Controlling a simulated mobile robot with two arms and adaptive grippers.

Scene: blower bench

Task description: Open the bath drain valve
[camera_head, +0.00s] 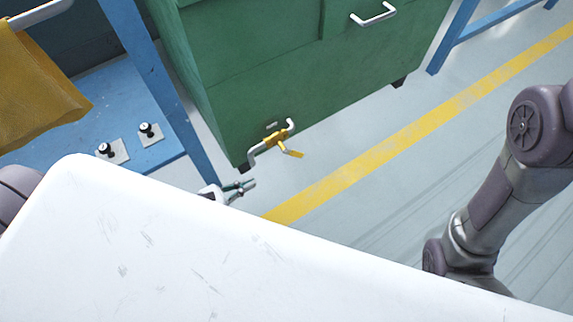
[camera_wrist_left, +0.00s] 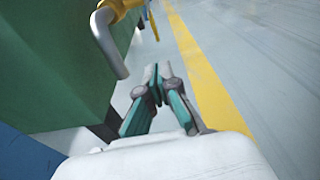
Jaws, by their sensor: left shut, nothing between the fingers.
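The bath drain valve (camera_head: 274,139) sits low on the front of the green bath cabinet (camera_head: 270,80), near its lower left corner. It has a brass-yellow body, a bent grey spout (camera_wrist_left: 109,42) and a yellow lever (camera_head: 292,153) that sticks out to the lower right. In the left wrist view the valve body (camera_wrist_left: 122,5) is cut by the top edge. My left gripper (camera_head: 251,186) is shut and empty, below the valve and apart from it. Its fingertips also show in the left wrist view (camera_wrist_left: 157,70), right of and below the spout. My right gripper is hidden.
A blue bench frame (camera_head: 160,85) stands left of the cabinet, with two black knobs on plates (camera_head: 149,134) on its low shelf. A yellow cloth (camera_head: 35,90) hangs at the left. A yellow line (camera_head: 400,142) crosses the open grey floor right of the valve.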

